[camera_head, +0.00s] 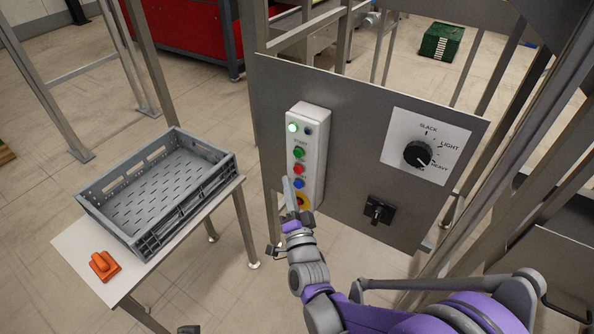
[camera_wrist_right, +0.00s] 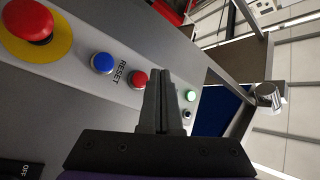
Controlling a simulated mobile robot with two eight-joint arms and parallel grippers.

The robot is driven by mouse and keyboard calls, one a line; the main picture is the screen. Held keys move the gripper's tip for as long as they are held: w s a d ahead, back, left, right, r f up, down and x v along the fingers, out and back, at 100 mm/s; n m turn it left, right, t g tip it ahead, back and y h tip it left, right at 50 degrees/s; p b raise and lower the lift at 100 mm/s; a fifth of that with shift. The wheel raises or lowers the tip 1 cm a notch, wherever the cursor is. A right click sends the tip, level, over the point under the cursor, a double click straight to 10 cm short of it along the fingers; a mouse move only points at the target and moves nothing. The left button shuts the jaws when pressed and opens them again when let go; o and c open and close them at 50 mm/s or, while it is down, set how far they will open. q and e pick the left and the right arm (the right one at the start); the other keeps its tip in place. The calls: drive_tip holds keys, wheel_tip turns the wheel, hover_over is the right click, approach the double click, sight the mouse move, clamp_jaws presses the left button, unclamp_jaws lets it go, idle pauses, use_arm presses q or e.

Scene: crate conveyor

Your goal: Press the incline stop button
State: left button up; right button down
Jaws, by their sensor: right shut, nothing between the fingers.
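A pale button box (camera_head: 320,140) is fixed upright on a grey panel. It has a lit green lamp (camera_head: 292,127) on top, then a green button (camera_head: 299,152), a red button (camera_head: 299,169), a blue button (camera_head: 299,184) and a red emergency knob on yellow (camera_head: 304,201). My right gripper (camera_head: 287,182) is shut and empty, in front of the box's lower left part. In the right wrist view the shut fingers (camera_wrist_right: 162,76) point at the box beside the red button (camera_wrist_right: 138,79); contact cannot be told. The blue button (camera_wrist_right: 103,63) is marked RESET. My left gripper is not visible.
The panel also carries a rotary dial (camera_head: 417,154) and a black switch (camera_head: 378,210). A grey crate (camera_head: 190,205) and an orange object (camera_head: 104,265) are on a table (camera_head: 75,248) at left. Metal posts stand at right.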

drive_tip(key=shift+w+d, duration=0.5)
drive_tip(key=shift+w, duration=0.2)
drive_tip(key=shift+w, duration=0.1)
idle(1.5)
drive_tip(key=shift+w+d, duration=0.25)
drive_tip(key=shift+w+d, duration=0.25)
drive_tip(key=shift+w, duration=0.1)
idle(0.8)
drive_tip(key=shift+s+a, duration=0.5)
drive_tip(key=shift+s, duration=0.2)
drive_tip(key=s+a, duration=0.1)
drive_tip(key=s, duration=0.1)
drive_tip(key=s+a, duration=0.2)
idle(0.6)
